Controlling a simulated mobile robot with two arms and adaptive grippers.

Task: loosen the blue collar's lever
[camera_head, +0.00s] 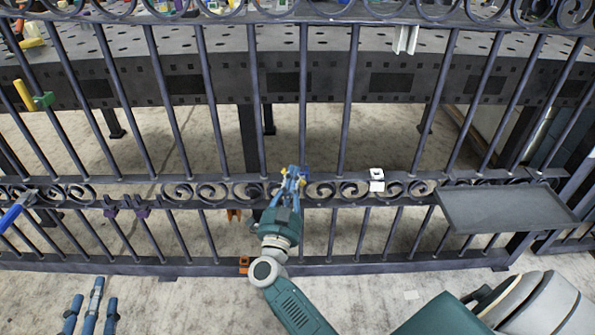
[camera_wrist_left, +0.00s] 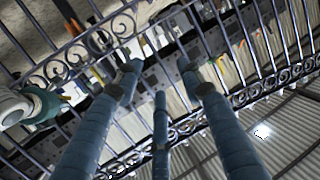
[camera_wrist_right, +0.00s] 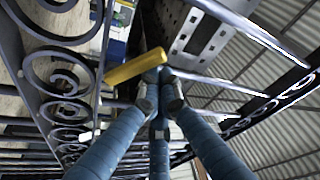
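My right gripper (camera_head: 288,180) is at the gate's middle scroll rail. Its three blue fingers (camera_wrist_right: 158,100) converge closely in the right wrist view. A yellow lever (camera_wrist_right: 132,68) lies slantwise just beyond the fingertips. A small blue part at the lever's right end may be the blue collar, but it blends with the blue fingers. In the head view the collar is mostly hidden by the gripper. I cannot tell whether the fingers touch the lever or grip anything. My left gripper (camera_head: 90,315) is low at the left, open and empty, its fingers (camera_wrist_left: 158,75) spread apart.
The dark gate (camera_head: 350,100) has upright bars and scroll rails. A green collar (camera_head: 43,100) with a yellow lever is at upper left. Purple collars (camera_head: 143,212) sit on lower bars. A grey tray (camera_head: 505,208) is at right. A perforated table (camera_head: 390,60) stands behind the gate.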

